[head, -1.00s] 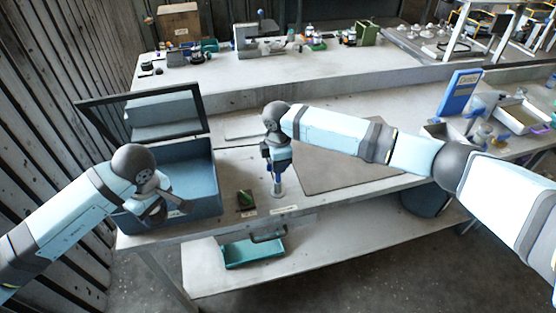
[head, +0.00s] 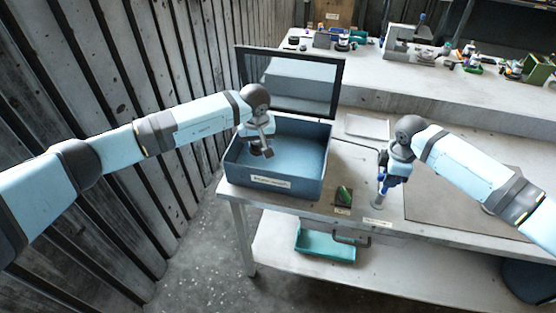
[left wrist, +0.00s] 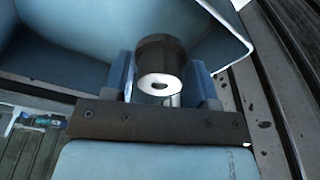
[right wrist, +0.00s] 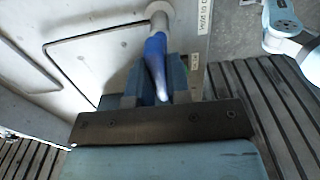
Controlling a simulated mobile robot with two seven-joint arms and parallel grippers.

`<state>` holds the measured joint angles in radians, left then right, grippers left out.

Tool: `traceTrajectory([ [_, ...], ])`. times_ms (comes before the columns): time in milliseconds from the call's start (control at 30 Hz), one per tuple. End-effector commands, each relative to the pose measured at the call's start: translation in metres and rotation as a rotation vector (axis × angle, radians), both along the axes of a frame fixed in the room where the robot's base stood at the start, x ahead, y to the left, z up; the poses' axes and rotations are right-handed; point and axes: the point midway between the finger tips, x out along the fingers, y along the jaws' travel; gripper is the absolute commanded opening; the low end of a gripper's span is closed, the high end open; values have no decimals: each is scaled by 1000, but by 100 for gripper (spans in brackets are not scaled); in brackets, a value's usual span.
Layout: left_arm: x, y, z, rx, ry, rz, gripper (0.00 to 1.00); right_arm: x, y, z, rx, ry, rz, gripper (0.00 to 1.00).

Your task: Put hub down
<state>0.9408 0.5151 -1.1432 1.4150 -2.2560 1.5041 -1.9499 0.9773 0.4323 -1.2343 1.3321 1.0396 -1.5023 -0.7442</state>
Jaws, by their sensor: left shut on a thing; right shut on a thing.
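The hub (left wrist: 161,56) is a short dark cylinder with a pale, holed end face. In the left wrist view it sits between the fingers of my left gripper (left wrist: 162,85), which is shut on it. In the head view my left gripper (head: 261,148) hangs over the open blue-grey box (head: 300,186); the hub is too small there to make out clearly. My right gripper (head: 388,172) is shut on a blue-handled tool (right wrist: 155,48) with a pale round end, held upright at the bench's front edge. Whether the tool touches the bench is unclear.
The box's lid (head: 290,82) stands open behind it. A small dark tray with a green item (head: 344,196) lies between the box and my right gripper. A teal bin (head: 325,244) sits on the lower shelf. A brown mat (head: 450,208) covers bench to the right.

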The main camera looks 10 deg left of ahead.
Motion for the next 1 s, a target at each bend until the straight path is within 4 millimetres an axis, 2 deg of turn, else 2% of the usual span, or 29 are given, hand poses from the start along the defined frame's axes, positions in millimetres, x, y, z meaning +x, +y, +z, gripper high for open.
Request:
traceTrajectory([
  [200, 2, 1, -41, -1, 3, -12, 26, 0, 0, 0, 0, 0, 0, 0],
  [300, 2, 2, -54, 0, 2, -11, 26, 0, 0, 0, 0, 0, 0, 0],
  [467, 3, 1, -65, -1, 0, -12, 26, 0, 0, 0, 0, 0, 0, 0],
  [700, 2, 1, -96, -1, 1, -11, 26, 0, 0, 0, 0, 0, 0, 0],
  [1000, 2, 2, -98, 1, 0, -11, 26, 0, 0, 0, 0, 0, 0, 0],
])
